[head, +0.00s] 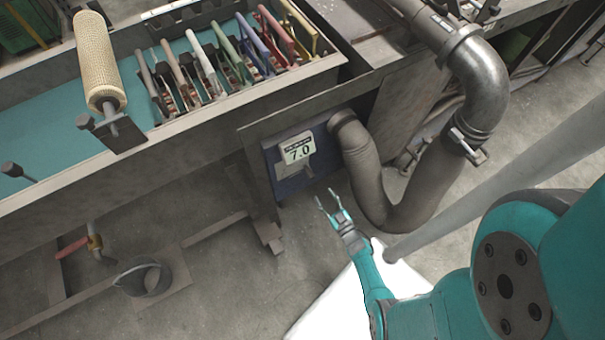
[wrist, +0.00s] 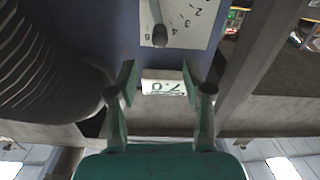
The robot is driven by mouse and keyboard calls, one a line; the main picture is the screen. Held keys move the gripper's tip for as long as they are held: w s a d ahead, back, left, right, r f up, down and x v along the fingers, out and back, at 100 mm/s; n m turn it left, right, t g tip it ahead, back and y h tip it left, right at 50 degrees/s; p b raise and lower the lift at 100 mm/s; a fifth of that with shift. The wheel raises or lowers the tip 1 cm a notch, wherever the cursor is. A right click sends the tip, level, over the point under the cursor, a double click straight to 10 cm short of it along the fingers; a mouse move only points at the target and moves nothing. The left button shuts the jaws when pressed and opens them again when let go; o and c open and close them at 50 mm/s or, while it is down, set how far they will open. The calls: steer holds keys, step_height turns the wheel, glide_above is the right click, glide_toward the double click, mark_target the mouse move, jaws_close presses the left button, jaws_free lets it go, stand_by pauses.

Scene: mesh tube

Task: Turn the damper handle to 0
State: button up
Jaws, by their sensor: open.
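The damper handle (wrist: 160,34) is a grey lever with a rounded end, on a white dial plate (wrist: 188,28) at the top of the wrist view. A small display reading 7.0 (wrist: 164,86) shows between my fingers; in the head view the display (head: 299,151) sits on a blue panel (head: 290,182). My gripper (head: 326,196) is open and empty, below and right of the panel in the head view. In the wrist view its fingertips (wrist: 159,78) point toward the handle, apart from it.
A thick flexible grey hose (head: 372,180) curves right of the panel and shows at left in the wrist view. A metal frame leg (head: 262,205) stands left of the panel. A bucket (head: 145,278) stands on the floor at lower left.

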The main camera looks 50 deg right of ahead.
mark_target(313, 178)
steer(key=x, duration=1)
steer(key=shift+w, duration=0.2)
jaws_close()
